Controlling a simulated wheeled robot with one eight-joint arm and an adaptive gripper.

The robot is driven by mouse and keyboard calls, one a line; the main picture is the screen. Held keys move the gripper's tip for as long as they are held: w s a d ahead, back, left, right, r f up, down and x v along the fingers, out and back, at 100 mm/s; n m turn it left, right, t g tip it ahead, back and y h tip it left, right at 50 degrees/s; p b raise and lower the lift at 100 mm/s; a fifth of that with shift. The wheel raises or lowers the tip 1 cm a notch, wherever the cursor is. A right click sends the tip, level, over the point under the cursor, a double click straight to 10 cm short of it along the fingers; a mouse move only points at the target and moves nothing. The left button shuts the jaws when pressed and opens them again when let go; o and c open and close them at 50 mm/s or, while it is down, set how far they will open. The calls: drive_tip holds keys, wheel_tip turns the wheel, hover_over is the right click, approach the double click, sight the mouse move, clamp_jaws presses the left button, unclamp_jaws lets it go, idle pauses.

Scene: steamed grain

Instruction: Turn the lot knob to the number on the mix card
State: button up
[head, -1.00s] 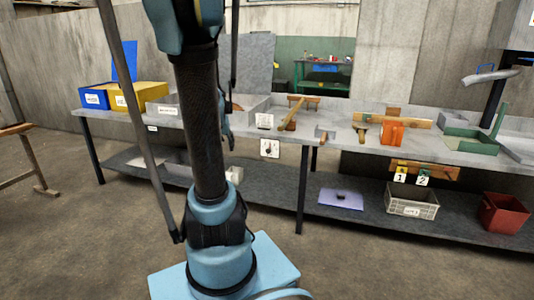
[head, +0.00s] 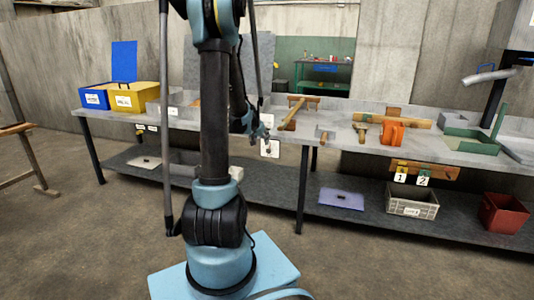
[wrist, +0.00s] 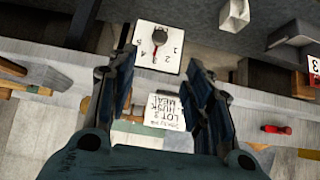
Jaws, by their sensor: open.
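A white dial plate (wrist: 171,62) with printed digits carries the lot knob (wrist: 159,37), which has a dark and red pointer; the plate also shows in the head view (head: 270,149), on the front of the workbench. A white card (wrist: 160,114) with upside-down print, seemingly "LOT 3 HUSK MEAL", lies between and behind my fingers in the wrist view. My gripper (wrist: 160,62) is open and empty, its fingers either side of the plate in the picture. In the head view my gripper (head: 262,134) is near the plate and partly covers it. Contact cannot be told.
The long grey workbench (head: 340,147) holds a yellow box (head: 140,88), a blue box (head: 92,98), wooden pieces and an orange block (head: 391,134). Its lower shelf (head: 270,190) holds a purple lid (head: 341,199) and a grey crate (head: 413,203). Open floor lies in front.

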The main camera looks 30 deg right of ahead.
sight(268, 151)
drive_tip(key=x, duration=1.7)
drive_tip(key=shift+c, duration=0.6)
drive_tip(key=c, duration=0.9)
